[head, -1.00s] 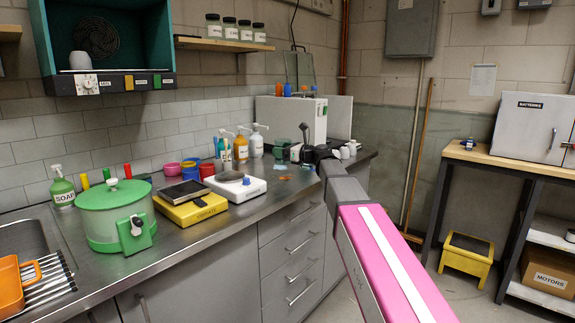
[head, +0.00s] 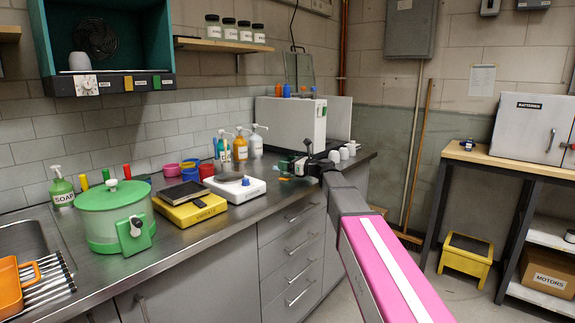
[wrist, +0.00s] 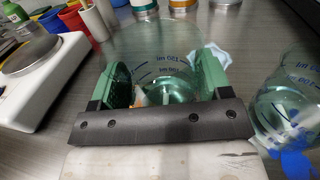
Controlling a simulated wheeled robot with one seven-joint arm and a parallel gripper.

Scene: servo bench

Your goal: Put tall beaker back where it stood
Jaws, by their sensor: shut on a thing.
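My gripper (wrist: 166,82) has green finger pads on both sides of a clear glass beaker (wrist: 150,42) with blue "100 ml" markings, and is shut on it. The beaker looks upright, with greenish glass and the bench showing through it. Its lower part is partly hidden behind the gripper's dark crossbar. In the head view my gripper (head: 291,164) is low over the far part of the bench, in front of the white box. The held beaker is too small and covered to make out there. I cannot tell whether its base touches the bench.
A second clear beaker (wrist: 285,100) with blue markings stands close on the right in the wrist view. A white hot plate (head: 236,188), pump bottles (head: 240,147) and white cups (head: 343,153) are nearby. A pale blue-white scrap (wrist: 210,55) lies beyond the right finger.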

